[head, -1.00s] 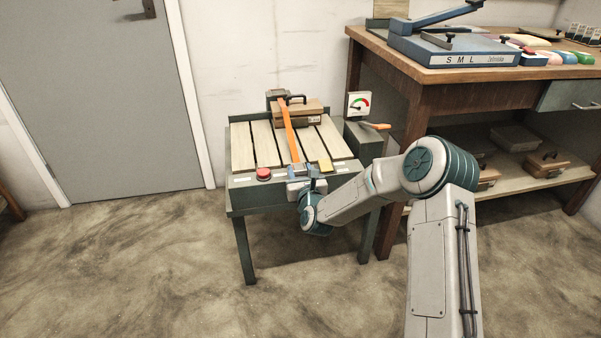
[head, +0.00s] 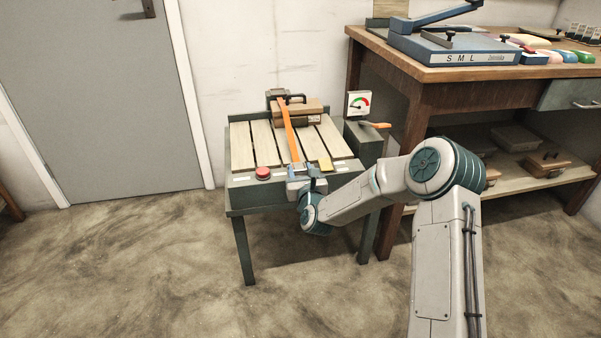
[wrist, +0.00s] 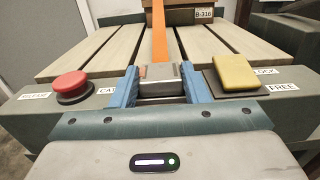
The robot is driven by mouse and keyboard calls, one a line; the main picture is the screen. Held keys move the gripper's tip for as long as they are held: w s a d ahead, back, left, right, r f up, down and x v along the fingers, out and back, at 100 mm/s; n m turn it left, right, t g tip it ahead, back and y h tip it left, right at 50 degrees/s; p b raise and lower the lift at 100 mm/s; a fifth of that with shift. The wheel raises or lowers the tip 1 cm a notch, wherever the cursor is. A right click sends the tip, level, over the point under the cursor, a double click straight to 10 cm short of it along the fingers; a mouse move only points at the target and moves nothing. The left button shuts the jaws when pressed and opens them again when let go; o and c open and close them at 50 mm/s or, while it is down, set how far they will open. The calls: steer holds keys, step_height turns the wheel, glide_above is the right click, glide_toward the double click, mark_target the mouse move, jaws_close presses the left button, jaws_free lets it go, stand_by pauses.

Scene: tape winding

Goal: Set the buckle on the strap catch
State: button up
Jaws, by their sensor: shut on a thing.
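The orange strap (head: 289,130) runs from the wooden box (head: 299,112) at the back of the slatted table to its front edge. In the wrist view the strap (wrist: 159,38) ends in a metal buckle (wrist: 161,86). My gripper (wrist: 160,92) has its blue fingers on either side of the buckle and is shut on it, at the table's front edge. In the head view my gripper (head: 305,180) is small and partly hides the buckle. A label starting "CAT" is partly covered by the left finger. The catch itself is hidden behind the gripper and buckle.
A red button (wrist: 72,84) stands left of the gripper and a yellow block (wrist: 236,72) on a dark plate right of it, by a "FREE" label. A gauge (head: 359,104) and orange-handled lever (head: 376,126) are at the table's right. A workbench (head: 420,76) stands further right.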

steer(key=o, duration=1.1)
steer(key=shift+s, duration=0.1)
steer(key=p+v, duration=0.3)
steer(key=v, duration=1)
steer(key=shift+s, duration=0.3)
steer(key=shift+d+r, duration=0.1)
